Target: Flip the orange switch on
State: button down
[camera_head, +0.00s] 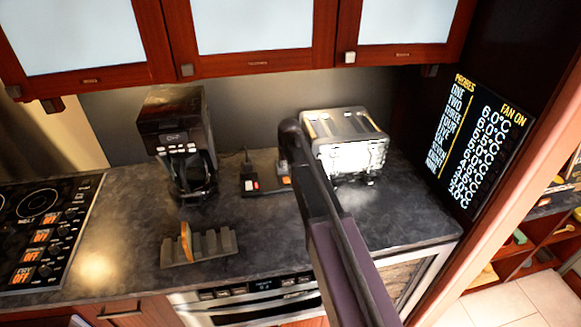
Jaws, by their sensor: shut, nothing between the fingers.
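A dark switch box (250,188) sits on the counter between the coffee maker and the toaster, with a small red-lit switch (256,185) and a white spot on it. My gripper (284,168) is shut and empty, just above or at the orange switch. I cannot tell whether they touch, or which way the orange switch is tilted.
A black coffee maker (178,138) stands to the left and a shiny toaster (345,140) close to the right. Cabinets (250,40) hang above; a cooktop (45,225) is far left.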

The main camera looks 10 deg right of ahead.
aim_at(287, 182)
jog(key=b+x, duration=0.2)
jog(key=shift+f, duration=0.3)
jog(key=shift+s+f+b, duration=0.2)
jog(key=shift+f+b, duration=1.6)
